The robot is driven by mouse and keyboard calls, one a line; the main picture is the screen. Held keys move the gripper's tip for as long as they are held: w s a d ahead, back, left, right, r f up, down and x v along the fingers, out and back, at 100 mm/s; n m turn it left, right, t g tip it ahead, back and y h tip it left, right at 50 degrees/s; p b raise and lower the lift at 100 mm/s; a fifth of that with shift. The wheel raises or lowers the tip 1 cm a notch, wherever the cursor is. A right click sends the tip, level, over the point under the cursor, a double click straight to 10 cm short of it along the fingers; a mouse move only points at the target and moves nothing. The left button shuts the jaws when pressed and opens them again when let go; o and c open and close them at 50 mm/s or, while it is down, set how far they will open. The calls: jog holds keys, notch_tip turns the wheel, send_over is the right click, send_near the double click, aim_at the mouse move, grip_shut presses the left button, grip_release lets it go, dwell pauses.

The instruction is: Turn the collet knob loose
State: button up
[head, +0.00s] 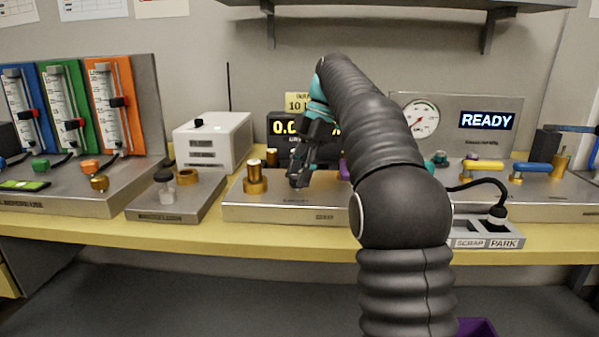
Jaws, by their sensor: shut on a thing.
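My gripper (298,176) points down over the middle of the grey steel block (285,212) on the bench, its dark fingers low over the block's top. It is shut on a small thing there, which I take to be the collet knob. The fingers hide nearly all of it, so its shape and turn cannot be told. A brass post with a wide collar (255,178) stands on the same block, left of the fingers and apart from them.
A display with yellow digits (284,128) stands behind my gripper, partly covered. A white box (213,143) and a small block with a brass ring (187,177) are left. A READY panel (487,120), valve handles and a SCRAP/PARK tray (487,243) are right. A shelf (400,6) hangs above.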

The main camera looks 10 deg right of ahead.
jog(key=shift+n, duration=0.6)
jog(key=o, duration=1.1)
jog(key=shift+o, duration=0.2)
